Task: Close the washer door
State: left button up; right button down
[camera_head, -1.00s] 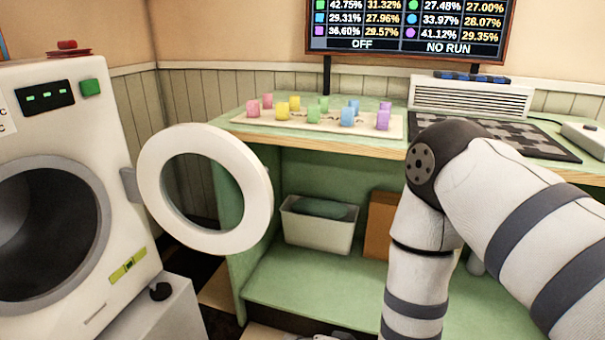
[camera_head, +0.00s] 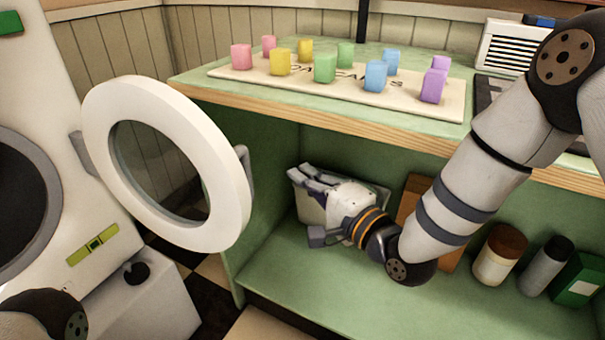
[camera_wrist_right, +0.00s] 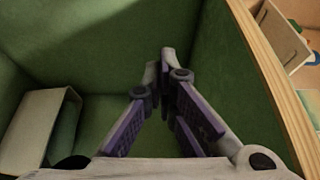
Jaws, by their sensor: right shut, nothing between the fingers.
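The washer (camera_head: 42,262) stands at the left of the head view, its dark round opening (camera_head: 22,195) partly cut off. The washer door (camera_head: 232,212), a thick white ring with a glass middle, stands swung wide open to the right of the opening, on a hinge (camera_head: 80,152) at its left. A grey handle (camera_head: 248,165) shows at its right edge. My right gripper (camera_head: 300,174) is shut and empty, right of the door and apart from it, in front of the shelf bin. Its fingers meet in the wrist view (camera_wrist_right: 164,72). My left gripper is out of view.
A green bench (camera_head: 330,108) overhangs the shelf space around my right arm. It carries a board (camera_head: 225,75) with several coloured blocks. A bin (camera_head: 308,208), jars (camera_head: 498,262) and a green box (camera_head: 580,285) stand on the shelf. Free space separates door and gripper.

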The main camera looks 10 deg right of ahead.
jog(key=w+a, duration=0.3)
jog(key=a, duration=0.3)
jog(key=shift+w+a, duration=0.15)
jog(key=shift+w, duration=0.1)
jog(key=shift+f, duration=0.1)
